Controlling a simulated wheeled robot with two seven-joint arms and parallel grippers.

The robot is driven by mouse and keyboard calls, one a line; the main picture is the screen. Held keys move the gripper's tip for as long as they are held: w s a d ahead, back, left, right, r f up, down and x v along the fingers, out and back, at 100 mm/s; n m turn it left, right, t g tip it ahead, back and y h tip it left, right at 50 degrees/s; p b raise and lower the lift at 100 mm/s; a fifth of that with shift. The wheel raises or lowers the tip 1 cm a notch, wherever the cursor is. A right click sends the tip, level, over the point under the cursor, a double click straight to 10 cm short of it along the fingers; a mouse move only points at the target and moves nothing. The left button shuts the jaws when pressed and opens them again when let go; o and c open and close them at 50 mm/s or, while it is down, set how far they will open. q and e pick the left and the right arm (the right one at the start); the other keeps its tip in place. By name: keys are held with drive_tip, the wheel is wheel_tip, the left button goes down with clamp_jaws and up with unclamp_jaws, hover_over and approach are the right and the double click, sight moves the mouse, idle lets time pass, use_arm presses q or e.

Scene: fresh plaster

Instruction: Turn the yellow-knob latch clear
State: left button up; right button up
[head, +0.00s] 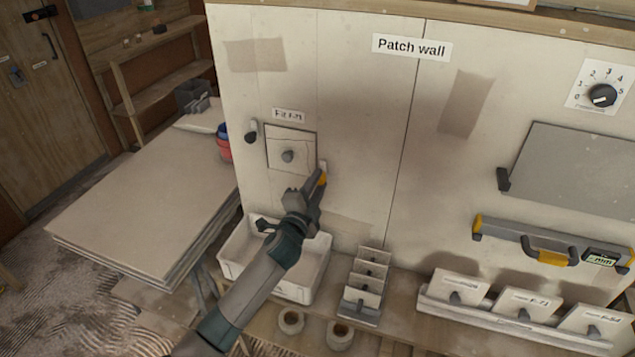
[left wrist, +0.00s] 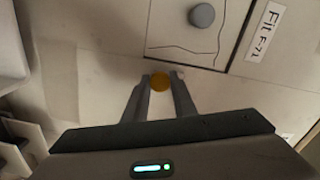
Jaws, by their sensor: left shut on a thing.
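The yellow-knob latch (left wrist: 160,83) shows in the left wrist view as a round yellow knob between my left gripper's fingers. My left gripper (head: 320,178) is shut on this knob at the lower right of a square panel (head: 281,159) on the patch wall. The panel has a grey knob, which also shows in the left wrist view (left wrist: 202,15). Much of the latch is hidden by the fingers. A dark latch (head: 252,132) sits at the panel's upper left. My right gripper is in neither view.
A white bin (head: 231,269) stands below the panel, under my left arm. A rack of small plates (head: 361,298) and several labelled plates (head: 520,309) stand on the shelf. A yellow-ended level (head: 497,232) hangs at right. Stacked boards (head: 140,205) lie at left.

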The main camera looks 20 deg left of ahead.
use_arm(q)
drive_tip(key=shift+m, duration=0.5)
drive_tip(key=o, duration=1)
drive_tip(key=shift+o, duration=0.2)
drive_tip(key=shift+s, duration=0.1)
drive_tip(key=s+b, duration=0.4)
drive_tip(key=s, duration=1.3)
drive_tip(key=shift+a, duration=0.3)
drive_tip(key=shift+s+f, duration=0.1)
